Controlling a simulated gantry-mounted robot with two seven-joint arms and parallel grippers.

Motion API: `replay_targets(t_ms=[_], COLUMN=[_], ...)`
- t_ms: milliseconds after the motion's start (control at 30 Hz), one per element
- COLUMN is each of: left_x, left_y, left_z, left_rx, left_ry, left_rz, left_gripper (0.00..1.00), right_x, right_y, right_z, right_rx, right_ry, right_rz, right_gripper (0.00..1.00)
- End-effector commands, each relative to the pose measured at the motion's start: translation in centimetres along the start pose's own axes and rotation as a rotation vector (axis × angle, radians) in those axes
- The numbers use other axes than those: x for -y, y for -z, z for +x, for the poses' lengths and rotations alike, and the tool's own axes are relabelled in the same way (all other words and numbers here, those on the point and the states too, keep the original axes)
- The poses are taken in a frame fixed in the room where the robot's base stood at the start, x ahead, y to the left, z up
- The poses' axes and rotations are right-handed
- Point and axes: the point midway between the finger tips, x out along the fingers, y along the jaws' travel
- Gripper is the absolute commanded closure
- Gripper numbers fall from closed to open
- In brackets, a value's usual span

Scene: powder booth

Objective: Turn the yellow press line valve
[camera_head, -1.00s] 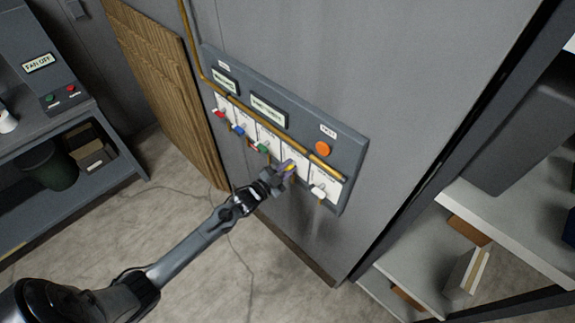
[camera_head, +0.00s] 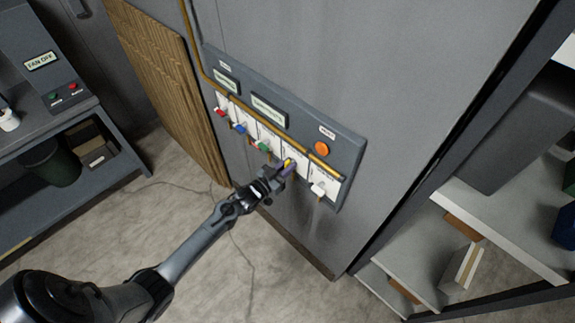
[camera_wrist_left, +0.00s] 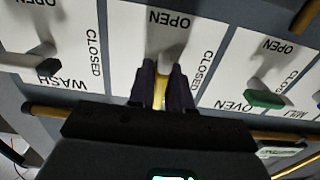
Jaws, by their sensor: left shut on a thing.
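My left gripper (camera_head: 284,170) is shut on this lever. In the left wrist view the yellow lever (camera_wrist_left: 160,92) shows between the two dark fingers of the gripper (camera_wrist_left: 162,88). Its white plate (camera_wrist_left: 130,40) reads OPEN at the top and CLOSED along the right side. The lower part of the plate, with any name, is hidden by the gripper. My right gripper is not in view.
Red (camera_head: 220,112) and blue (camera_head: 239,128) valve handles and an orange button (camera_head: 322,148) share the panel. A yellow pipe (camera_head: 194,45) runs down to it. Shelves (camera_head: 500,220) stand at the right and a workbench (camera_head: 60,130) at the left.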

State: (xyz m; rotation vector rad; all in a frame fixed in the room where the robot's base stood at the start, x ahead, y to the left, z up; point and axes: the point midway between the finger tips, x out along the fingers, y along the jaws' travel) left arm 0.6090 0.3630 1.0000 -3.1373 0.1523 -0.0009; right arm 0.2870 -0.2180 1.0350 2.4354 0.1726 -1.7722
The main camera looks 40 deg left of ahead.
Motion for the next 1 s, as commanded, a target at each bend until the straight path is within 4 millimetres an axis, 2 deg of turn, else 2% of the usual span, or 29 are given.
replay_targets(t_ms=[467, 500, 633, 1000], left_x=[0.03, 0.03, 0.02, 0.0], left_y=[-0.19, -0.19, -0.14, -0.11], left_z=[-0.05, -0.05, -0.04, -0.4], left_rx=[0.004, 0.004, 0.003, 0.002], left_ry=[0.001, 0.001, 0.001, 0.0], left_rz=[-0.017, -0.017, -0.016, -0.016], left_gripper=[1.0, 0.8, 0.62, 0.62], right_x=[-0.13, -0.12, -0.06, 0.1], right_y=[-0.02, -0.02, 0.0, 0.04], right_z=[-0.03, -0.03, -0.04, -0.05], right_rx=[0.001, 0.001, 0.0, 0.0], right_ry=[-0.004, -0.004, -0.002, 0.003], right_rz=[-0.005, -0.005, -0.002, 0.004], right_gripper=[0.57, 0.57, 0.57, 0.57])
